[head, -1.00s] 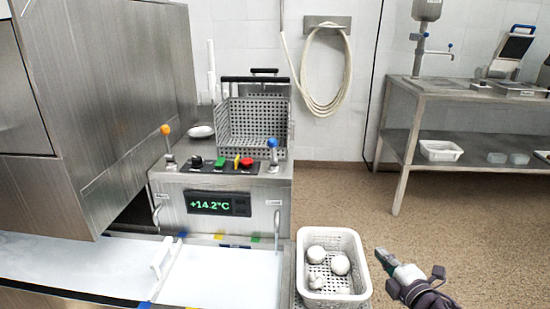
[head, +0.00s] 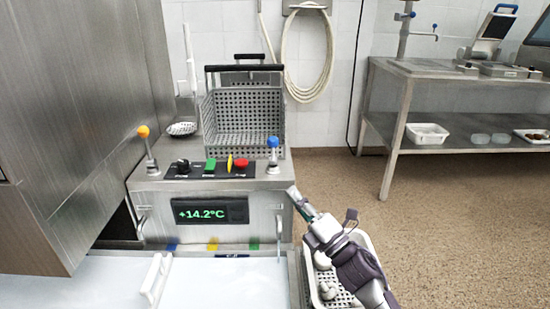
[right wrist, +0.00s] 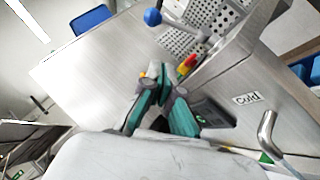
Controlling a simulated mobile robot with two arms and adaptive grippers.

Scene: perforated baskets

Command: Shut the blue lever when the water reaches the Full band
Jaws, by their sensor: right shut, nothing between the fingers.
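The blue lever (head: 273,155) stands upright at the right end of the control box top; its blue knob (right wrist: 152,17) also shows in the right wrist view. My right gripper (head: 292,191) is shut and empty, just right of and below the lever, apart from it in the head view. In the right wrist view its closed fingertips (right wrist: 160,72) point toward the box. A pale, flat surface (head: 200,280) fills the basin in front; I cannot tell the water level. Blue, yellow and green marks (head: 212,244) line its back edge; no Full label is readable. My left gripper is not in view.
An orange lever (head: 148,150) stands at the box's left end, with coloured knobs between. The display (head: 210,212) reads +14.2°C. A perforated basket (head: 243,112) stands behind. A white basket (head: 366,245) is partly hidden under my right arm. Floor at right is clear.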

